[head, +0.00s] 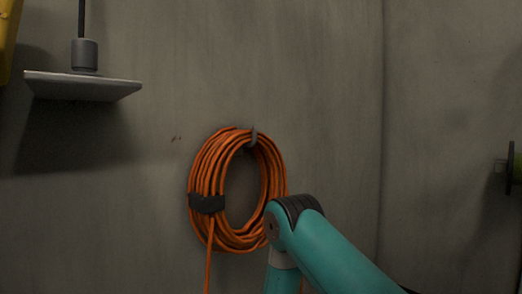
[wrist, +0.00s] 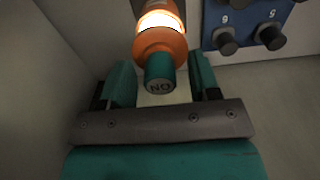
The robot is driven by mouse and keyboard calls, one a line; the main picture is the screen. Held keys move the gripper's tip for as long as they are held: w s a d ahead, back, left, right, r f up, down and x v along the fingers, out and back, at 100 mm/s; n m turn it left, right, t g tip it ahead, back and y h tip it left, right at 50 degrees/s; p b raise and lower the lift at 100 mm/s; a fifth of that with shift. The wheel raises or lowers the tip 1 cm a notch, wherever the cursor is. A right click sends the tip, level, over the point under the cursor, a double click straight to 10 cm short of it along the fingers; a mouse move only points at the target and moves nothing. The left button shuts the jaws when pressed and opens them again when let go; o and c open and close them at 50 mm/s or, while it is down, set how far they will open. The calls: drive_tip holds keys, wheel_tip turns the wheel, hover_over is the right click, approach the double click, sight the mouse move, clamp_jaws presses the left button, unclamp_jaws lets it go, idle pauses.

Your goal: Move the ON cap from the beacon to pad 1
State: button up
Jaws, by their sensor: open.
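The beacon (wrist: 160,41) shows in the wrist view at top centre, an orange body with a glowing white band. My gripper (wrist: 162,76) is open, with one teal finger on each side of the cap. Gaps show between the fingers and the cap, so it is not gripped. Pad 1 is not seen in either view. The head view shows neither the beacon nor my gripper.
A blue panel (wrist: 243,14) with dark knobs (wrist: 272,37) marked 6 and 5 is close to the right finger. In the head view an orange cable coil (head: 205,170) hangs on the grey wall (head: 330,90), and a grey plate fixture (head: 85,88) is at upper left.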

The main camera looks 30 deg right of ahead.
idle(0.5)
clamp_jaws()
drive_tip(key=shift+p, duration=0.3)
drive_tip(key=shift+r, duration=0.15)
drive_tip(key=shift+r+p, duration=2.85)
drive_tip(key=shift+r, duration=0.05)
